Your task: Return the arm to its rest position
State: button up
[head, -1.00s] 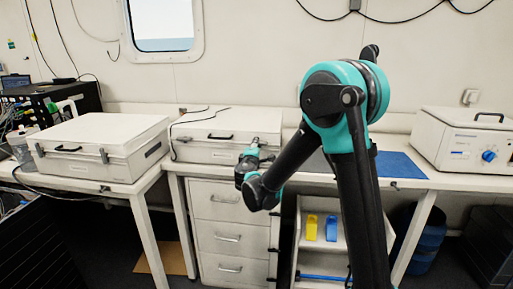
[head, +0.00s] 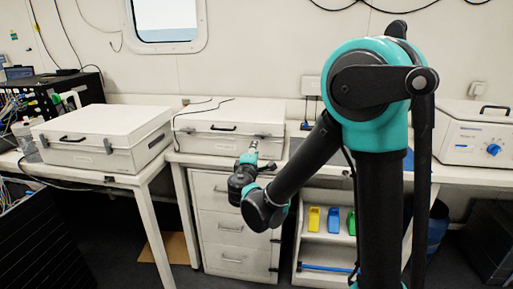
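My arm, black with teal joints, rises in the right half of the head view. It bends at a high elbow and its forearm comes down to the left, to a wrist in front of the white drawer unit (head: 227,236). My gripper (head: 253,147) is the small grey end above the wrist, pointing up and away in front of the middle white case. Its fingers are too small to tell whether they are open or shut. No held object can be made out.
A white case (head: 105,140) sits on the left bench, and another white case (head: 212,118) sits on the middle bench. A white machine with a blue knob (head: 472,135) stands at the right. Below are shelves with yellow (head: 314,219), blue (head: 333,221) and green (head: 351,222) pieces.

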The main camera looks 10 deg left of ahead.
jog(key=shift+s, duration=0.1)
jog(key=s+d+f+m+g+h, duration=0.1)
jog(key=s+d+f+m+g, duration=0.2)
jog(key=d, duration=0.6)
jog(key=s+d+f+m+g+h, duration=0.2)
jog(key=d+f+m, duration=0.2)
jog(key=d, duration=0.5)
jog(key=s+d+f+m+g+h, duration=0.1)
jog(key=s+d+f+m+g, duration=0.2)
jog(key=d, duration=0.6)
jog(key=s+d+f+m+g+y, duration=0.1)
jog(key=s+f+m+g+y, duration=0.1)
jog(key=s, duration=0.6)
jog(key=s+d+f+m+g+y, duration=0.2)
jog(key=s+f+m, duration=0.3)
jog(key=s+f, duration=0.3)
jog(key=shift+s+m+g+y, duration=0.3)
jog(key=shift+s+m+g, duration=0.1)
jog(key=shift+g, duration=0.5)
jog(key=shift+w+d, duration=0.1)
jog(key=shift+c, duration=0.2)
